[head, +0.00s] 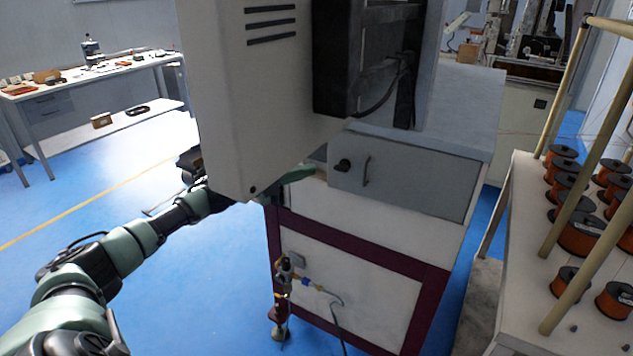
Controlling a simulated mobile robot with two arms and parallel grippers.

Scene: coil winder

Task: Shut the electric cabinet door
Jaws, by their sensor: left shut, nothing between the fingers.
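The grey electric cabinet door (415,182) is on the front of the machine's base, right of centre in the head view. It has a black knob (343,165) and an upright handle (367,172). It looks close to the front face, but I cannot tell whether it is fully shut. My left arm comes in from the lower left and passes behind the white vented housing. The pale green end by my left gripper (306,171) shows beside the door's left edge. The fingers are mostly hidden, and nothing shows held; contact with the door is unclear. My right gripper is not in view.
The white vented housing (262,95) hangs in front of my left arm. A valve with a hose (283,280) stands out below. At right is a rack (515,240) with poles and several copper spools (578,233). A workbench (45,95) stands back left; the blue floor there is clear.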

